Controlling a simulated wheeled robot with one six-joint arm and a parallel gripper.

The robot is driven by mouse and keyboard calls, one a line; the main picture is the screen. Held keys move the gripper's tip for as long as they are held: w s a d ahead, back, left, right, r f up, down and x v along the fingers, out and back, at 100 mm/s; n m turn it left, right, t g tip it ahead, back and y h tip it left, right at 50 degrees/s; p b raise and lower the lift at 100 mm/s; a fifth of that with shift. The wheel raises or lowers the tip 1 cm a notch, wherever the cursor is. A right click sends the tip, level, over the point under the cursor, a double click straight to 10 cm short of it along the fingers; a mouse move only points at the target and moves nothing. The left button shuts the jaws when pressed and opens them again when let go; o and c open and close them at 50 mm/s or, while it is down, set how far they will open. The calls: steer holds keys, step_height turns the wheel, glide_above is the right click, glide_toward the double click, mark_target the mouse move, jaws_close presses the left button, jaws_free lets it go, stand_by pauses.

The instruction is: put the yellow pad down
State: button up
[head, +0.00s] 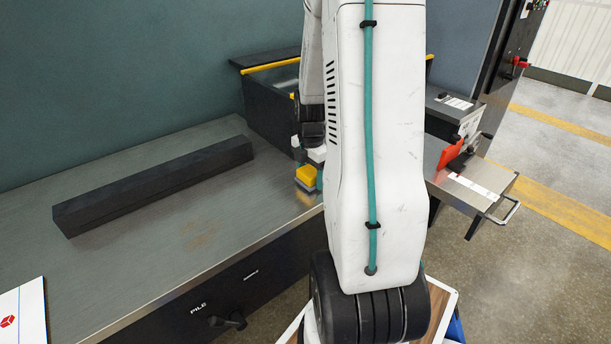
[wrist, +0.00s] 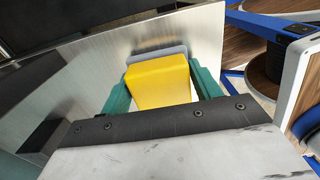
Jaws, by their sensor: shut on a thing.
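The yellow pad (wrist: 158,82) is a small yellow block with a grey layer on its far side. In the wrist view it sits between the two green fingers of my gripper (wrist: 162,92), which are shut on it. In the head view the yellow pad (head: 306,174) shows just left of my white arm, near the front edge of the metal worktop (head: 200,215). My gripper in the head view is partly hidden behind the arm. I cannot tell whether the pad touches the worktop.
A long dark bar (head: 155,185) lies on the worktop. A dark bin with a yellow rim (head: 270,65) stands behind the pad. A printed sheet (head: 22,315) lies at the front left. A red-handled device (head: 452,153) stands at the right. The worktop between bar and front edge is clear.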

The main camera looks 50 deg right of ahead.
steer(key=shift+f, duration=0.25)
steer(key=shift+f, duration=0.15)
